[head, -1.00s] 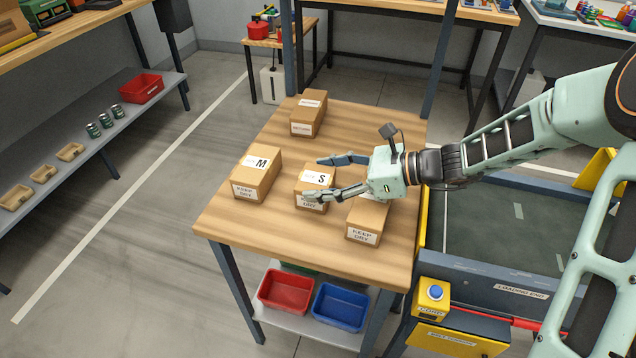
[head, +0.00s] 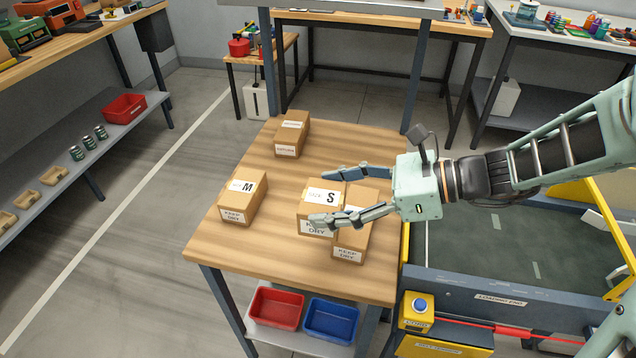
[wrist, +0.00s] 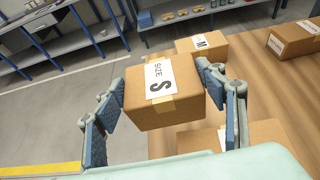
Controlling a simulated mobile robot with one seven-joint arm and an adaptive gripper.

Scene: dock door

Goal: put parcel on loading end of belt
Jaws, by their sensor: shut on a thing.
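The parcel marked S (head: 324,194) is a brown carton with a white size label. My gripper (head: 345,196) is shut on it from both sides. The wrist view shows the S parcel (wrist: 165,90) between the two blue-padded fingers. It appears raised above the table, overlapping the box behind it. The belt (head: 480,243) is a dark green surface right of the table, partly hidden by my arm. Its loading end (head: 500,299) carries a label on the near frame, to the lower right of my gripper.
The wooden table (head: 225,250) also holds an M box (head: 243,198), a box at the back (head: 292,134) and a KEEP DRY box (head: 352,245) close beside the S parcel. A yellow post with a blue button (head: 418,310) stands at the belt's near corner. Red and blue bins are below.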

